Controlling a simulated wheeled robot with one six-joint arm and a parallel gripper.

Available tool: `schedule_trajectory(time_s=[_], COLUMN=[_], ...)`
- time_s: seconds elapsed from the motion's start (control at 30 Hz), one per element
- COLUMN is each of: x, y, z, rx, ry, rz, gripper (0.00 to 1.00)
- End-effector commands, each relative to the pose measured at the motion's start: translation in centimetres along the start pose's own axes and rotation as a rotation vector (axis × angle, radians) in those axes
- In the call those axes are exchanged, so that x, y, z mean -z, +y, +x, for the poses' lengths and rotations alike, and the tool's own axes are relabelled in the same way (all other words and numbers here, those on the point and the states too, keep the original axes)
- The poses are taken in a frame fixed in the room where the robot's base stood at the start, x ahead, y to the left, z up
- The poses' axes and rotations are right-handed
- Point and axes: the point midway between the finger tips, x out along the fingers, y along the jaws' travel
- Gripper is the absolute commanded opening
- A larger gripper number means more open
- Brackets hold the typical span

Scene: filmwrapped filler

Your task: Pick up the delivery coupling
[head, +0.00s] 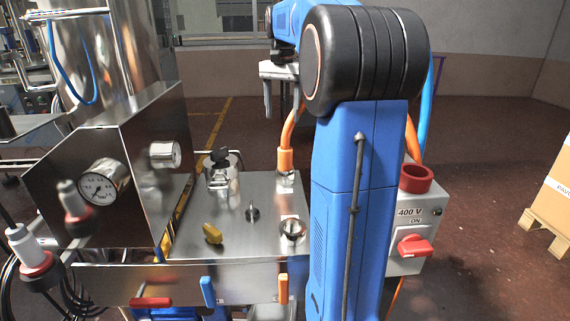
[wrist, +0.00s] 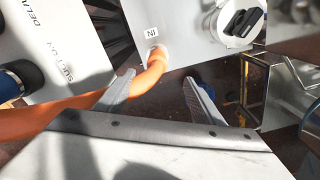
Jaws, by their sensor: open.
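My gripper (wrist: 160,92) is open and empty, its two fingers apart in the wrist view. In the head view my gripper (head: 279,98) hangs above the back of the steel bench, partly behind my blue arm. An orange hose end (head: 286,160) with a metal coupling (head: 288,182) stands on the bench below it. In the wrist view the orange hose (wrist: 152,76) meets a panel at a port marked "IN", just beyond the left finger. A dark blue round fitting (wrist: 12,84) sits beside a plate lettered "DELI…" and "SUCTION". I cannot tell which fitting is the delivery coupling.
A gauge housing (head: 70,185) stands at left. A 400 V switch box (head: 404,255) is beside my arm.

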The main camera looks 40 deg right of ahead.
Motion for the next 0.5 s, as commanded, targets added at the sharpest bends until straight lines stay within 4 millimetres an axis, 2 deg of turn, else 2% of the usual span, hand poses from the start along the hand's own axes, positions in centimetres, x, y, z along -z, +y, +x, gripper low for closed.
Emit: schedule_trajectory(time_s=[0.1,0.23,0.5], x=[1.4,1.7,1.5], y=[0.2,0.3,0.3], z=[0.0,0.9,5.5], rx=[-0.006,-0.008,-0.009], ry=[-0.010,-0.013,-0.014], rz=[0.031,0.041,0.039], gripper=[0.62,0.62,0.62])
